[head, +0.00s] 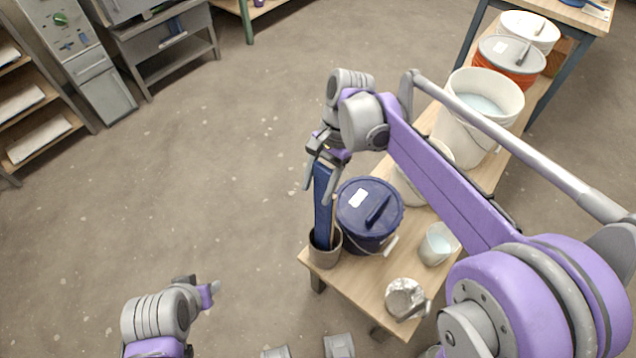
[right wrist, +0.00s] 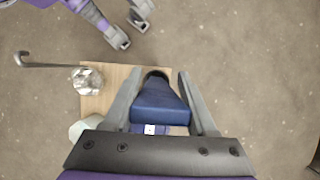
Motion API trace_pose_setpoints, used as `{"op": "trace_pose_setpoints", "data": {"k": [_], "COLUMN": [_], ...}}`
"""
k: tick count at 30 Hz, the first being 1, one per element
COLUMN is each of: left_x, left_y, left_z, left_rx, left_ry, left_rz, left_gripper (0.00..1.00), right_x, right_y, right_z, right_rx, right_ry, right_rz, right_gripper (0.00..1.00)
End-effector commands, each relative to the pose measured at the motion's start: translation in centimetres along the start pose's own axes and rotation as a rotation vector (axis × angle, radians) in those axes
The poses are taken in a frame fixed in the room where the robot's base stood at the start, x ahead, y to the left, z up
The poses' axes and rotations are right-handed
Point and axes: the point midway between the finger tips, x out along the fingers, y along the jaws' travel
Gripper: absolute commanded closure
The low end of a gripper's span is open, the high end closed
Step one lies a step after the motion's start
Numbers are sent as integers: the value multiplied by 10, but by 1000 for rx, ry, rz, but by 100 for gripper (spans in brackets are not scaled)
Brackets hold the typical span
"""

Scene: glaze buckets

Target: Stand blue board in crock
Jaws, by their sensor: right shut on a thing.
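The blue board (head: 322,205) stands nearly upright, its lower end inside the mouth of the grey-brown crock (head: 325,252) at the table's near-left corner. Whether it touches the crock's bottom is hidden. My right gripper (head: 325,160) is above the crock, shut on the board's upper end. In the right wrist view the board (right wrist: 160,108) sits between the two fingers, with the crock's dark rim (right wrist: 156,74) partly showing behind it. My left gripper (head: 212,290) is empty with its fingers apart, away from the table at the lower left; it also shows in the right wrist view (right wrist: 131,27).
A lidded dark-blue bucket (head: 368,210) stands close right of the crock. A small pale cup (head: 437,245) and a metal can (head: 405,298) with a ladle are near the table's front. White buckets (head: 480,105) stand behind. The floor to the left is clear.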

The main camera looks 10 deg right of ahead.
Motion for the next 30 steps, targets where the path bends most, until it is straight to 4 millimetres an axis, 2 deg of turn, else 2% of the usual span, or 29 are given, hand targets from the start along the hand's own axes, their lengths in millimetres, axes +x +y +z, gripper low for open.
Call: {"op": "trace_pose_setpoints", "data": {"k": [30], "left_x": [24], "left_y": [0], "left_z": [16], "left_rx": [0], "left_ry": [-10], "left_rz": [0], "left_gripper": [55], "right_x": [38], "right_y": [0], "right_z": [-17], "right_rx": [0], "right_ry": [0], "right_rz": [0], "right_gripper": [100]}}
